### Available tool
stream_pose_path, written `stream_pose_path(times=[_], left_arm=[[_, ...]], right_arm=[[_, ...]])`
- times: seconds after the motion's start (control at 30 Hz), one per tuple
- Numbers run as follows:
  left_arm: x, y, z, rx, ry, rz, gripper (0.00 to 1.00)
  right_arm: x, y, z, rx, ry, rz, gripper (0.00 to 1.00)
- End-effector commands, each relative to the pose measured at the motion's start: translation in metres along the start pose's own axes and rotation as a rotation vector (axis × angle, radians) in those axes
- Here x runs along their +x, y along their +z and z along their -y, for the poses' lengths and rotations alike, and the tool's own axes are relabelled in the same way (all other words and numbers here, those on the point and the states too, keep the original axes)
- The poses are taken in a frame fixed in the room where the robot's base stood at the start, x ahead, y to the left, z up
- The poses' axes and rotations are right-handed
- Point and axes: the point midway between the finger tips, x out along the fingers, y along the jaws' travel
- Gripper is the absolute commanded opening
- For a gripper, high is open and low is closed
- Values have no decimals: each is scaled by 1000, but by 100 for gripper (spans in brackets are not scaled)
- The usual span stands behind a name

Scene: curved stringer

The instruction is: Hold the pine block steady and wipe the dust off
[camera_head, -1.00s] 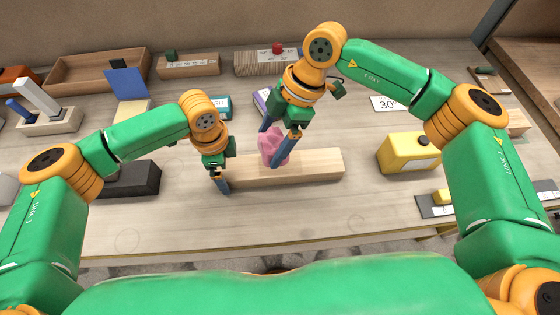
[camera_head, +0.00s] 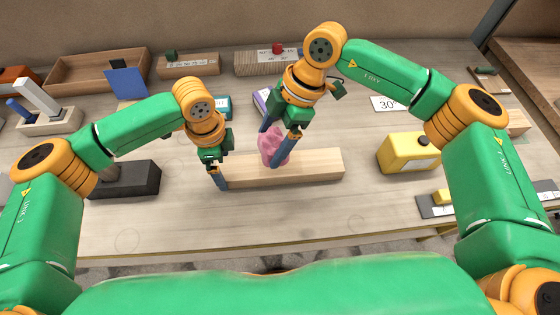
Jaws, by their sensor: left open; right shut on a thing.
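The pine block (camera_head: 315,166) is a long pale wooden bar lying flat on the bench in the middle of the head view. A crumpled pink cloth (camera_head: 275,147) is at the block's left half. My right gripper (camera_head: 272,148) is shut on the pink cloth, its blue fingers pointing down over the block. My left gripper (camera_head: 219,178) is open at the block's left end, fingers pointing down. Whether it touches the block I cannot tell. No dust can be made out at this size.
On the workbench (camera_head: 170,220), a yellow box (camera_head: 405,154) stands right of the block and a dark block (camera_head: 135,180) stands left. A purple item (camera_head: 262,100) and a teal box (camera_head: 222,106) lie behind. A wooden tray (camera_head: 75,84) is at the back left. The bench front is clear.

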Motion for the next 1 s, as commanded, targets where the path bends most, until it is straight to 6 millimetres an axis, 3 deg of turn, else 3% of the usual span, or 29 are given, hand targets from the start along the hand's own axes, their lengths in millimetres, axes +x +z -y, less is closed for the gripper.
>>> stream_pose_path(times=[0.4,0.83,1.0], left_arm=[[-21,0,0,0,-1,-1,100],[-26,0,0,0,-1,0,100],[-62,0,1,-1,-5,-2,100]], right_arm=[[0,0,0,0,0,0,46],[0,0,0,0,0,0,46],[0,0,0,0,0,0,46]])
